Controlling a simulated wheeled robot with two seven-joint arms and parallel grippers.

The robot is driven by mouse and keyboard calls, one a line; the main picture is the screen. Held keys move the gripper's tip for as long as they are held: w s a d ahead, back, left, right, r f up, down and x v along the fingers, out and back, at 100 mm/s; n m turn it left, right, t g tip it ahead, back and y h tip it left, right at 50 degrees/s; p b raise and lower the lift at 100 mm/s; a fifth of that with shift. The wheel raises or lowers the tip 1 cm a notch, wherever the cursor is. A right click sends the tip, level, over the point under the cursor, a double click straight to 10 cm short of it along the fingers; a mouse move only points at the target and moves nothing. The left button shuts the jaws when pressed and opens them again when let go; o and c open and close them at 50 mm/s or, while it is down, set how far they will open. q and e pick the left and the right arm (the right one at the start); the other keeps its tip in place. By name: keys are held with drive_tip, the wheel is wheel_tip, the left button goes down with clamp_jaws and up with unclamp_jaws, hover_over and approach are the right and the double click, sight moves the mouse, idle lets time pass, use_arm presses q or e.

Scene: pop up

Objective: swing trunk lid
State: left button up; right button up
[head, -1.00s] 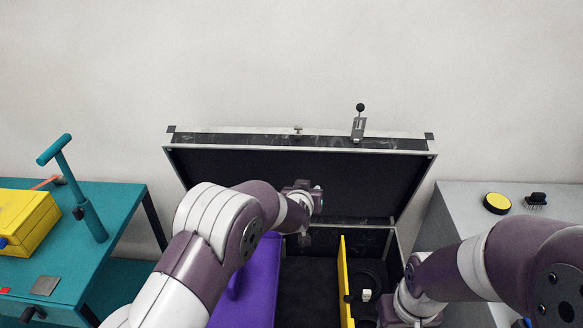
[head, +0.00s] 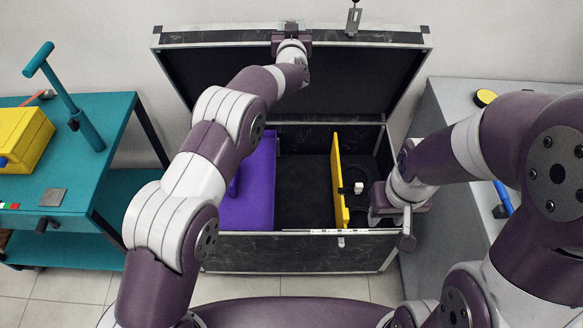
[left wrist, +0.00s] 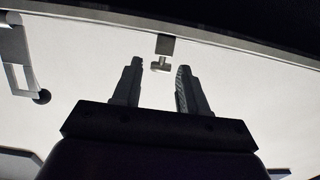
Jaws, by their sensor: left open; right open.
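The black trunk (head: 290,257) stands open with its lid (head: 210,85) raised and tilted back near the wall. My left gripper (head: 291,26) is at the middle of the lid's upper edge, open. In the left wrist view its two fingers (left wrist: 161,85) are apart, pointing at a small metal knob (left wrist: 162,57) by the lid edge (left wrist: 230,40). I see nothing between the fingers. My right gripper (head: 392,215) is open at the trunk's right front corner; its fingers are partly hidden, and contact with the rim cannot be told.
The trunk holds a purple block (head: 258,190) and an upright yellow divider (head: 338,180). A lever latch (head: 353,20) sticks up from the lid edge; it also shows in the left wrist view (left wrist: 20,62). A teal table (head: 75,180) stands left, a grey table (head: 480,110) right.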

use_arm(q)
drive_tip(key=shift+w+a+r, duration=0.1)
drive_tip(key=shift+w, duration=0.65)
drive_tip(key=c, duration=0.7)
drive_tip(key=shift+f, duration=0.25)
drive_tip(key=shift+s+f, duration=0.2)
drive_tip(key=shift+s, duration=0.15)
drive_tip(key=s+f+b, duration=0.1)
drive_tip(key=s+b, duration=0.1)
drive_tip(key=s, duration=0.2)
drive_tip(key=s+f+b, duration=0.2)
drive_tip(key=s, duration=0.3)
drive_tip(key=s+f+b, duration=0.2)
drive_tip(key=s, duration=0.2)
drive_tip(key=shift+s, duration=0.35)
